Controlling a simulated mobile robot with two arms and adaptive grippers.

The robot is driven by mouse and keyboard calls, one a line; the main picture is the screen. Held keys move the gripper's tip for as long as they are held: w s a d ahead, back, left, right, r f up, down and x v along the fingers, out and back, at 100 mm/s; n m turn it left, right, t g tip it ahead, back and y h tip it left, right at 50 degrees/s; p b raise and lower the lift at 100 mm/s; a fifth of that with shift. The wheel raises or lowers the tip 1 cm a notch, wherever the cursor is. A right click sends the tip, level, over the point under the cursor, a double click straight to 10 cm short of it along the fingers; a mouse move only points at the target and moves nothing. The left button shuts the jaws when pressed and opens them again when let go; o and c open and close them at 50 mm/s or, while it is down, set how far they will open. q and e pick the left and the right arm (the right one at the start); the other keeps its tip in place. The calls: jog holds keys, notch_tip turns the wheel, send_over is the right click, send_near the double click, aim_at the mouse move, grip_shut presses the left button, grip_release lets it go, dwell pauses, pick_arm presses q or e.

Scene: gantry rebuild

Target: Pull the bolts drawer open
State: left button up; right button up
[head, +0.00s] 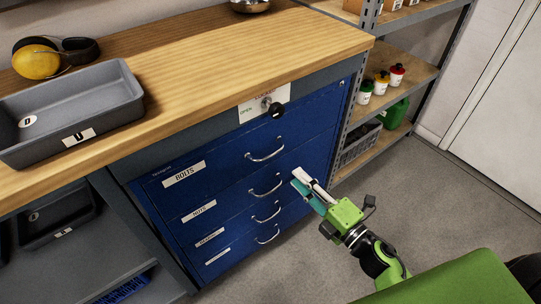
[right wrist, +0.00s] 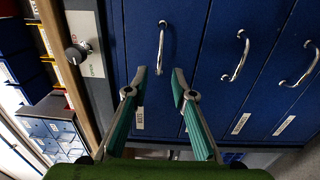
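The bolts drawer (head: 222,162) is the top drawer of a blue cabinet, marked BOLTS, and sits shut, its front about level with the others. Its curved metal handle (head: 265,155) is right of the label. My right gripper (head: 300,183) is in front of the cabinet, to the right of the handles, touching none that I can see. In the right wrist view my right gripper (right wrist: 160,72) is open and empty, and the bolts handle (right wrist: 162,42) lies beyond the gap between its fingertips. My left gripper is not in view.
A panel with a black knob (head: 277,110) and the word OPEN sits above the drawers. More drawers, including the nuts drawer (head: 227,200), lie below. A wooden bench top (head: 220,60) holds a grey tray (head: 125,75). Shelving (head: 425,75) stands at right. The floor in front is clear.

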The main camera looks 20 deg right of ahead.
aim_at(274, 153)
jog(key=x, duration=1.2)
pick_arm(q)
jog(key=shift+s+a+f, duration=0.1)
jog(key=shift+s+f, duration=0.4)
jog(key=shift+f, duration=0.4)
pick_arm(e)
grip_shut()
